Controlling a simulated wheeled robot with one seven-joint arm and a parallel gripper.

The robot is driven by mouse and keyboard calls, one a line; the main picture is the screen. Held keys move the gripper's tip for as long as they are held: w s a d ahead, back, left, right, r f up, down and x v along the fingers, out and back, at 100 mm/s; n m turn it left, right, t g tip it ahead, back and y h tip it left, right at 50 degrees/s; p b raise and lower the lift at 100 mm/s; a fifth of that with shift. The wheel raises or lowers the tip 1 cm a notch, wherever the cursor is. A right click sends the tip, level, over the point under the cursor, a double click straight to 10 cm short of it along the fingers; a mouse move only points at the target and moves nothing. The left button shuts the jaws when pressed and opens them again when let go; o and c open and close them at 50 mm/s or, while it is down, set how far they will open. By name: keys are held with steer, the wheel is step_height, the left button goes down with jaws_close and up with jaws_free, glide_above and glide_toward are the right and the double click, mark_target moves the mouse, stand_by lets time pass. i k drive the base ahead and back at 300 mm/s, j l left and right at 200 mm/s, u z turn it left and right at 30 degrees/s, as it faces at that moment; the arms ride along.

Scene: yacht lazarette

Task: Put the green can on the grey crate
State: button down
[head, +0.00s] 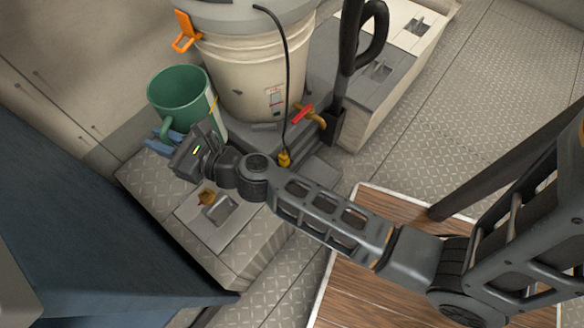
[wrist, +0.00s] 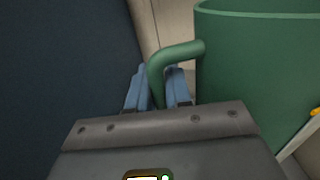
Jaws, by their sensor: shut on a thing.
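The green can (head: 178,92) is a large open-topped can with a side handle, upright at the left of the head view. Its wall and handle also fill the right of the wrist view (wrist: 258,75). My gripper (head: 160,142) is shut on the can's handle, with its blue fingers on either side of it in the wrist view (wrist: 157,88). The can's base is partly hidden by my gripper, so I cannot tell whether it touches anything below. A dark grey block (head: 262,143) under the white bucket may be the grey crate; its shape is largely hidden.
A white bucket (head: 250,70) with an orange clip (head: 186,32) stands close right of the can. A tread-plate locker (head: 152,190) with a latch lies below my gripper. A dark blue panel (head: 75,205) stands close at left. Bare tread-plate floor (head: 490,95) lies right.

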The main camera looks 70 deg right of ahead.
mark_target(316, 181)
steer(key=k+l+z, duration=0.2)
steer(key=k, duration=0.2)
steer(key=k+l+z, duration=0.2)
steer(key=k, duration=0.25)
steer(key=k+l+z, duration=0.15)
steer(key=k, duration=0.25)
